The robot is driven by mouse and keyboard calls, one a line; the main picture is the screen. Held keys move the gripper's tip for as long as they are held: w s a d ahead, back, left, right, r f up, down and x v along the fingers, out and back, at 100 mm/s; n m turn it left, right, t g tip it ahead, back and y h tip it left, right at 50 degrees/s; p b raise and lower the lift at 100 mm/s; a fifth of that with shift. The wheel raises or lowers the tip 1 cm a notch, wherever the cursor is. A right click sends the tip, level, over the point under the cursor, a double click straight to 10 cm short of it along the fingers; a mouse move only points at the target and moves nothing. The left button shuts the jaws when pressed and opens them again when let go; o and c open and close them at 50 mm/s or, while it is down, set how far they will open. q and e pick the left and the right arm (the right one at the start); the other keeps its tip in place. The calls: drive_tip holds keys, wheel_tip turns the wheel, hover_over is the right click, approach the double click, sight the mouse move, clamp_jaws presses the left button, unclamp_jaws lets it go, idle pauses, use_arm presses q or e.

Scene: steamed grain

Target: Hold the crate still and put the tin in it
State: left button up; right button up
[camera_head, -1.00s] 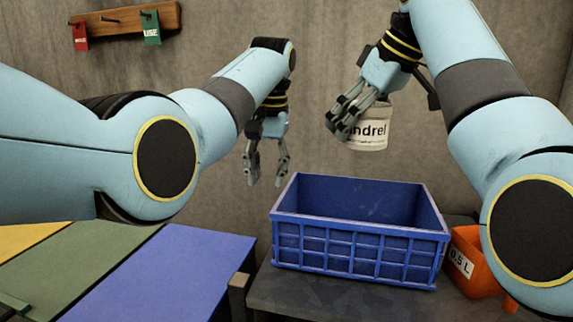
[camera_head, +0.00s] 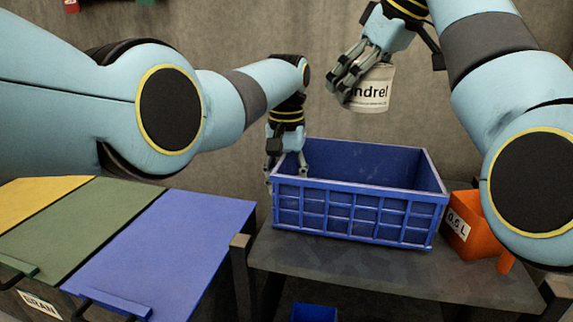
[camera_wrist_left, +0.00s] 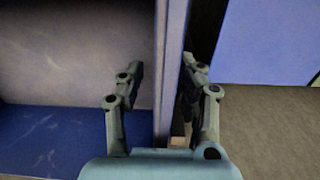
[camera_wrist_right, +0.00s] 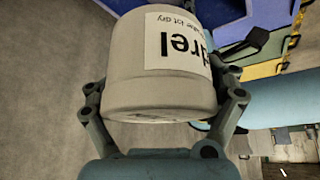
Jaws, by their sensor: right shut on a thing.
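The blue crate (camera_head: 360,215) stands upright on a dark table. My left gripper (camera_head: 286,174) is at its left wall, with one finger inside and one outside. In the left wrist view the crate's wall (camera_wrist_left: 172,60) runs between the two fingers, which look open with gaps beside it. My right gripper (camera_head: 346,84) is shut on the white tin (camera_head: 374,93) and holds it in the air above the back of the crate. The tin (camera_wrist_right: 155,70) also fills much of the right wrist view, between the fingers. The visible part of the crate's inside looks empty.
An orange measure (camera_head: 478,228) marked 0.5 L stands against the crate's right side. Bins with a blue lid (camera_head: 165,250), a green lid (camera_head: 75,228) and a yellow lid (camera_head: 30,205) are at the left. The table front (camera_head: 350,270) is bare.

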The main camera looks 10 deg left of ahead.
use_arm(q)
drive_tip(key=shift+f, duration=0.2)
clamp_jaws()
idle(0.4)
